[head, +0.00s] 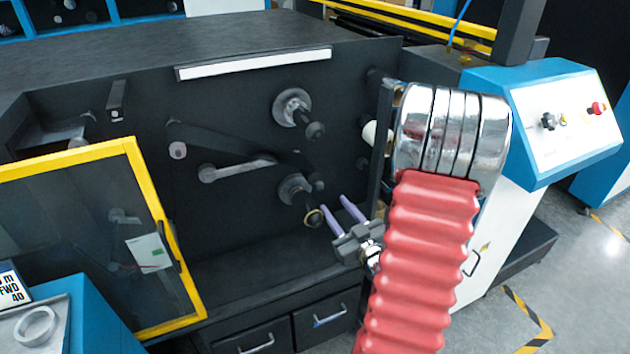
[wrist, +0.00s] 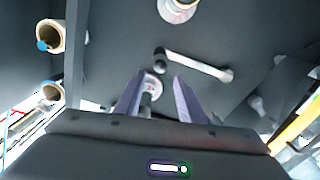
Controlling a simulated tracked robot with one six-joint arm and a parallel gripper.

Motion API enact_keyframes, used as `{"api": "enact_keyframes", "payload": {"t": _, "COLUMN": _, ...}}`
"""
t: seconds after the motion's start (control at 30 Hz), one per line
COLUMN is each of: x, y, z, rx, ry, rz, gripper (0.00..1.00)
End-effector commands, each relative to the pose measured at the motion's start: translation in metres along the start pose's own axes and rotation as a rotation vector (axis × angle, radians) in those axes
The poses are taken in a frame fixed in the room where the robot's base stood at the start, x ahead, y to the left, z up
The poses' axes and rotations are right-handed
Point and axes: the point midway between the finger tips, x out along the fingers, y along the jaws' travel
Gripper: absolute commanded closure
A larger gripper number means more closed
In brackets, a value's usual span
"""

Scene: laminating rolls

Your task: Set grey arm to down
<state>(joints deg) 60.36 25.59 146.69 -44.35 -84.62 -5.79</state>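The grey arm (head: 237,167) is a short bar on the dark machine panel. In the head view it lies nearly level, its right end slightly higher than its left. It also shows in the wrist view (wrist: 198,65), slanting beyond the fingertips. My gripper (head: 337,212) is to the right of and below the grey arm, apart from it. Its two purple fingers are spread with a gap between them; it also shows in the wrist view (wrist: 158,78). A spindle with a dark knob (head: 297,190) stands close to the fingertips, and nothing appears gripped.
Another knobbed spindle (head: 293,108) sticks out above. A dark slanted bar (head: 215,137) lies just above the grey arm. A yellow-framed clear door (head: 95,235) stands at the left. Drawers (head: 290,335) are below, and a blue control box (head: 545,115) is at the right.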

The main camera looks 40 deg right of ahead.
Motion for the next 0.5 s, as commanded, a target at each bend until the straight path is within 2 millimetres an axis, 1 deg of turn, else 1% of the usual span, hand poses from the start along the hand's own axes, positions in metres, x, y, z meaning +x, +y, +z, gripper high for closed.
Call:
{"api": "enact_keyframes", "payload": {"t": 0.37, "x": 0.003, "y": -0.001, "z": -0.001, "rx": -0.002, "ry": -0.002, "rz": 0.002, "gripper": 0.64}}
{"api": "enact_keyframes", "payload": {"t": 0.5, "x": 0.014, "y": -0.002, "z": -0.001, "rx": -0.002, "ry": -0.002, "rz": 0.001, "gripper": 0.64}}
